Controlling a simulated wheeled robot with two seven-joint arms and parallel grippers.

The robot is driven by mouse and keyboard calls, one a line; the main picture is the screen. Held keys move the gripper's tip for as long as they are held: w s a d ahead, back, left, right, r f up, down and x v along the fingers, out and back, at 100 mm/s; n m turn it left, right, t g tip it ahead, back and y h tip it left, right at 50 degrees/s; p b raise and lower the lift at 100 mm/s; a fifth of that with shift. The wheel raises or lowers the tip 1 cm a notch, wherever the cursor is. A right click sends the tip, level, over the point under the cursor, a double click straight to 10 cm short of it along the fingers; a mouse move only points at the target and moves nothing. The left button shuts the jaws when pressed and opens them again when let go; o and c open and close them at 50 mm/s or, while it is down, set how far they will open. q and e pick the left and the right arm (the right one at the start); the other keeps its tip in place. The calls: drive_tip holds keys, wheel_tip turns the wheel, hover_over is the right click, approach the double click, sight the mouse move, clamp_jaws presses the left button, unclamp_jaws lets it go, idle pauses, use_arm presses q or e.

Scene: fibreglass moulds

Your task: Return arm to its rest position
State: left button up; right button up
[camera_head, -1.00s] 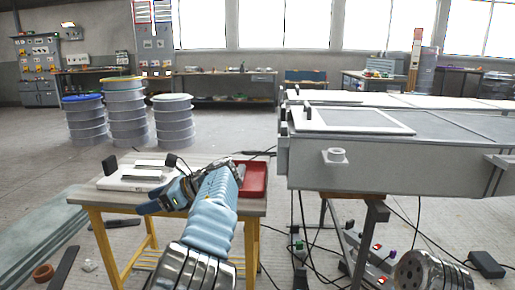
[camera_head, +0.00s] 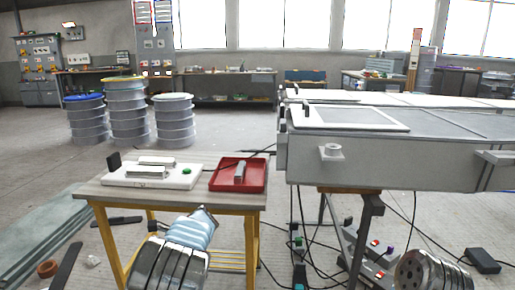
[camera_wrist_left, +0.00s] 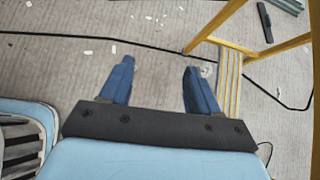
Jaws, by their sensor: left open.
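My left gripper (camera_wrist_left: 157,82) shows in the left wrist view. Its two blue fingers are apart with nothing between them, above the grey floor. A yellow table leg stands close by its right finger in that view. In the head view only my left arm's light blue and silver links show at the bottom, in front of the small table (camera_head: 90,190); the gripper itself is out of that view. A silver link of my right arm shows at the bottom right of the head view. My right gripper is not in view.
The small table holds a white plate (camera_head: 118,177) with a green button and a red tray (camera_head: 258,182) with a grey piece in it. A large grey mould (camera_head: 400,165) stands to the right. Cables and small boxes lie on the floor below it.

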use_arm(q)
drive_tip(key=s+d+f+n+g+h, duration=0.15)
drive_tip(key=s+f, duration=0.25)
drive_tip(key=f, duration=0.4)
drive_tip(key=s+d+f+n+h, duration=0.2)
drive_tip(key=s+f+h, duration=0.15)
drive_tip(key=f, duration=0.45)
drive_tip(key=s+d+f+n+h, duration=0.2)
drive_tip(key=s+f, duration=0.3)
drive_tip(key=f, duration=0.4)
drive_tip(key=s+d+f+n+h, duration=0.2)
drive_tip(key=s+d+n, duration=0.4)
drive_tip(key=s, duration=0.3)
drive_tip(key=s+d+f+n+t+h, duration=0.1)
drive_tip(key=s+d+f+n+h, duration=0.1)
drive_tip(key=s+d+n+h, duration=0.2)
drive_tip(key=s+d+n, duration=0.3)
drive_tip(key=s+n, duration=0.1)
drive_tip(key=s, duration=0.1)
drive_tip(key=shift+d+h, duration=0.2)
drive_tip(key=shift+h, duration=0.1)
drive_tip(key=shift+s, duration=0.1)
drive_tip(key=shift+c, duration=0.2)
